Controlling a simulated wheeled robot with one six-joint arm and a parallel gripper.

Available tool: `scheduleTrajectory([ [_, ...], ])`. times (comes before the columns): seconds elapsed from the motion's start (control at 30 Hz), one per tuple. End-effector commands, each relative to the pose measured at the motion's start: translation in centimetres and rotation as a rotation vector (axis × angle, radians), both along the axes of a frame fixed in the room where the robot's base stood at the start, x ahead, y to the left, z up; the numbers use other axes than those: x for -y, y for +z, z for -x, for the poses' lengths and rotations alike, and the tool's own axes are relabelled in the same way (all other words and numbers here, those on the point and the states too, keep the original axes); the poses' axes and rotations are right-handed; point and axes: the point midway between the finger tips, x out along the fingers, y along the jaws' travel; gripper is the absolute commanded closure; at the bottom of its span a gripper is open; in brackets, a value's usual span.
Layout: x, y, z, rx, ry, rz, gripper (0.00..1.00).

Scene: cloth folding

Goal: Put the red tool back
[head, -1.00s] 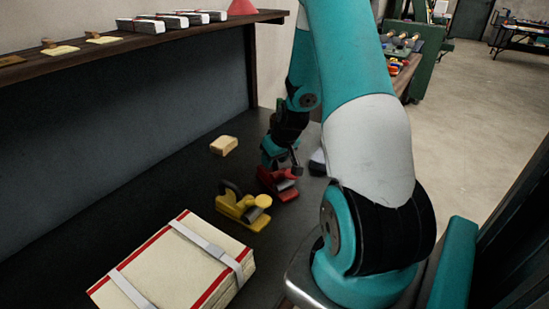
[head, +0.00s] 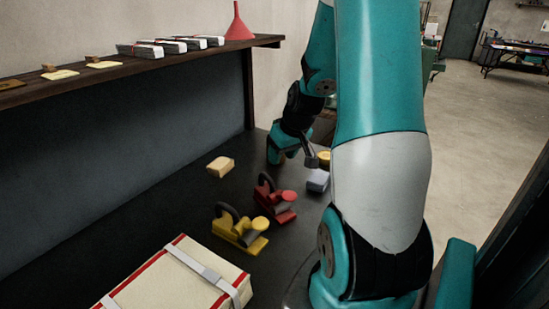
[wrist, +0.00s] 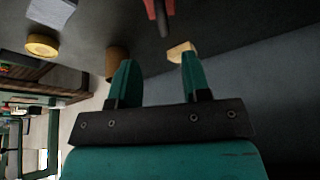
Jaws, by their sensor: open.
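The red tool (head: 275,201), a hand plane with a dark curved handle, stands on the dark bench top beside a yellow hand plane (head: 240,231). My gripper (head: 284,155) is above and behind it, apart from it. In the wrist view my gripper (wrist: 158,78) has its two teal fingers spread with nothing between them. Part of the red tool (wrist: 158,12) shows at the top edge of that view, beyond the fingertips; the rest of it is cut off.
A tan block (head: 220,166) lies to the left, a grey block (head: 318,180) to the right, near a round yellow piece (head: 324,158). A strapped cream stack (head: 175,280) fills the front. A wooden shelf (head: 130,64) with a red funnel (head: 238,24) runs along the wall.

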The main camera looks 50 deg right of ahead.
Motion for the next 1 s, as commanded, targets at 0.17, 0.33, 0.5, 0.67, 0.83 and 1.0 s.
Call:
scheduleTrajectory([
  [0.17,-0.4,0.4,0.0,0.000,0.007,-0.002,0.56],
  [0.33,-7.1,2.6,-2.3,0.004,0.145,-0.047,0.56],
  [0.5,-21.6,6.6,-1.7,-0.034,0.442,-0.141,0.56],
  [0.67,-32.3,9.4,4.3,-0.115,0.715,-0.201,0.56],
  [0.83,-37.2,10.7,10.4,-0.190,0.901,-0.216,0.56],
  [1.0,-38.1,11.1,12.7,-0.220,0.963,-0.217,0.56],
])
